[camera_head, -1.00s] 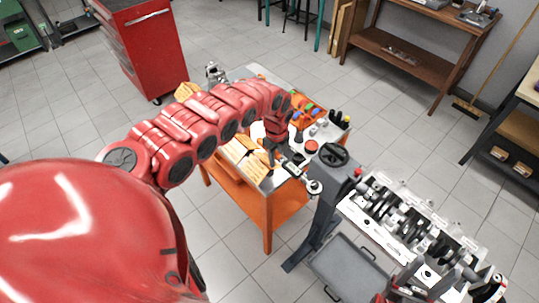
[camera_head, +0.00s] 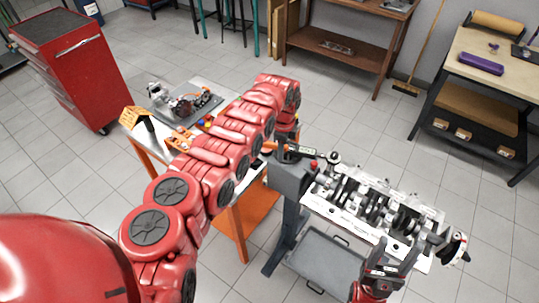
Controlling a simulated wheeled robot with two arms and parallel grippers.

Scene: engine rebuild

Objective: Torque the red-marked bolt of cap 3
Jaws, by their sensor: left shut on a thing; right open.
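My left gripper (camera_head: 283,149) is shut on a dark wrench (camera_head: 303,152). The wrench's silver round head (camera_head: 333,158) points right, over or beside the far left end of the engine block (camera_head: 322,206); I cannot tell whether it touches. The block lies on a stand with its crankshaft (camera_head: 375,206) and a row of bearing caps showing. I cannot make out which cap is cap 3, nor its red-marked bolt. My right gripper (camera_head: 391,256) is open and empty at the block's near edge.
An orange work table (camera_head: 243,222) with tools stands left of the block, partly behind my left arm. A grey tray (camera_head: 318,264) sits low under the block. A red tool cabinet (camera_head: 70,60) and a workbench (camera_head: 500,75) stand further off. The floor between is clear.

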